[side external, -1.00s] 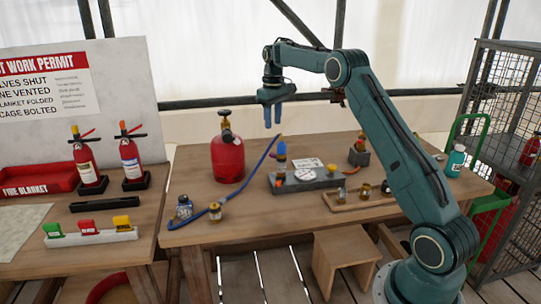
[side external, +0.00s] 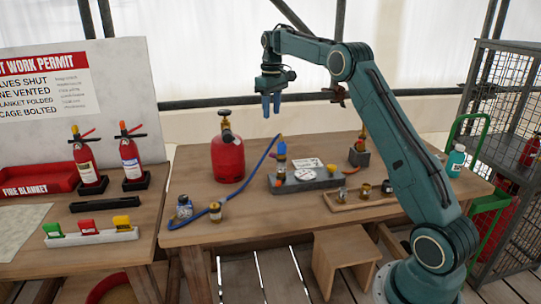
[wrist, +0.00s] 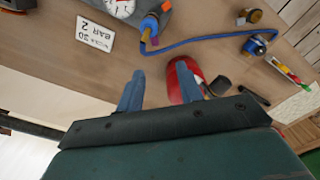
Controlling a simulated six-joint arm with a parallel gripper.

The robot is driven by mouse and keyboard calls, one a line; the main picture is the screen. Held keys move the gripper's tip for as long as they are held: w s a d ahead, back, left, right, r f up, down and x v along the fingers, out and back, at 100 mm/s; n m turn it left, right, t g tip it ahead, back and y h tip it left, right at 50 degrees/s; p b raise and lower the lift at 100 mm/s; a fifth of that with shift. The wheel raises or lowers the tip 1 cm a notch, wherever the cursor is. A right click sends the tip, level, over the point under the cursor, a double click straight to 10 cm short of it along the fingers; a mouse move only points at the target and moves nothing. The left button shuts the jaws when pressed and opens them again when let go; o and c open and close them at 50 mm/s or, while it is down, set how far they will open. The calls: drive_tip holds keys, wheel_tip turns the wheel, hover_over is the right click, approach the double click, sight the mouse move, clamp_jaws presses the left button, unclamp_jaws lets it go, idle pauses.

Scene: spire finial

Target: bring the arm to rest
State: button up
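My gripper (side external: 271,105) hangs in the air above the wooden table, with its two blue fingers pointing down. In the wrist view the fingers (wrist: 158,88) stand apart with nothing between them. Below it on the table lies a grey block (side external: 305,180) with a round white dial and a blue-and-yellow fitting on it. The red gas cylinder (side external: 227,158) stands upright to the left, apart from the gripper; in the wrist view it is partly hidden behind one finger.
A blue hose (side external: 258,165) runs across the table to brass fittings (side external: 215,211). A wooden tray (side external: 360,197) with small brass parts lies at the right. Two fire extinguishers (side external: 131,156) stand on the left table. A wire cage (side external: 510,130) stands at the far right.

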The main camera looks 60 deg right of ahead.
drive_tip(key=s+a+r+t, duration=0.1)
drive_tip(key=s+a+r, duration=0.55)
drive_tip(key=a, duration=0.25)
drive_tip(key=s+a+r+t, duration=0.2)
drive_tip(key=s+a+r, duration=0.3)
drive_tip(key=s+a, duration=0.3)
drive_tip(key=s+a+f, duration=0.3)
drive_tip(key=s, duration=0.3)
drive_tip(key=s+a+f+t, duration=0.1)
drive_tip(key=s+a+f, duration=0.1)
drive_tip(key=s+a, duration=0.2)
drive_tip(key=s+a+f+n+t, duration=0.1)
drive_tip(key=s+a+f, duration=0.2)
drive_tip(key=s, duration=0.7)
drive_tip(key=shift+a+f, duration=0.3)
drive_tip(key=shift+f, duration=0.05)
